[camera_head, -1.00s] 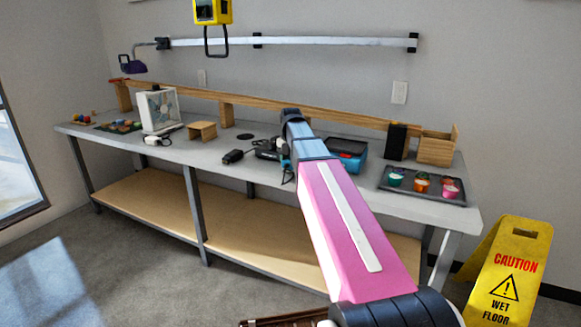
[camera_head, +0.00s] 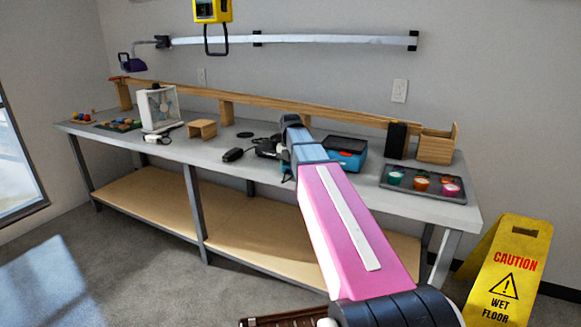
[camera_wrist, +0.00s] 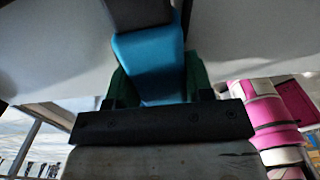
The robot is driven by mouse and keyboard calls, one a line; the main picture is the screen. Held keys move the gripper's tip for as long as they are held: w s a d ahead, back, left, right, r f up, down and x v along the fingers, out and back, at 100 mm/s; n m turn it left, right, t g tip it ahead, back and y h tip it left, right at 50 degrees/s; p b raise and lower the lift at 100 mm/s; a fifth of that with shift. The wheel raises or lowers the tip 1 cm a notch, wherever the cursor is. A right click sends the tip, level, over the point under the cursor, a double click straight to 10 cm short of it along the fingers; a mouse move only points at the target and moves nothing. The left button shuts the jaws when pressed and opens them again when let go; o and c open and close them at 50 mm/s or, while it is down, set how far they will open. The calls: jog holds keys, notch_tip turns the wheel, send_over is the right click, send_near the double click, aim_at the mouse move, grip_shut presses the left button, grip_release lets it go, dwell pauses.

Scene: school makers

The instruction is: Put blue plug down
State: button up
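The blue plug (camera_wrist: 150,62) fills the middle of the wrist view, between the green fingers of my gripper (camera_wrist: 156,82). Both fingers press against its sides. A dark grey block (camera_wrist: 140,12) lies at its far end; I cannot tell whether it is part of the plug. In the head view, my gripper (camera_head: 270,150) is low over the middle of the workbench (camera_head: 200,150), partly hidden behind my arm. I cannot tell whether the plug touches the bench top.
A black plug-like piece (camera_head: 233,155) lies left of my gripper. A wooden stand (camera_head: 202,129) and a white fan (camera_head: 158,109) stand farther left. A blue box (camera_head: 346,150), a black speaker (camera_head: 397,140) and a tray of cups (camera_head: 385,185) are at right. A wet-floor sign (camera_head: 510,265) stands front right.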

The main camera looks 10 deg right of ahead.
jog(key=o, duration=0.4)
jog(key=shift+c, duration=0.2)
jog(key=shift+r, duration=0.1)
notch_tip(320, 180, up, 13)
dwell(0.3)
jog(key=shift+s, duration=0.1)
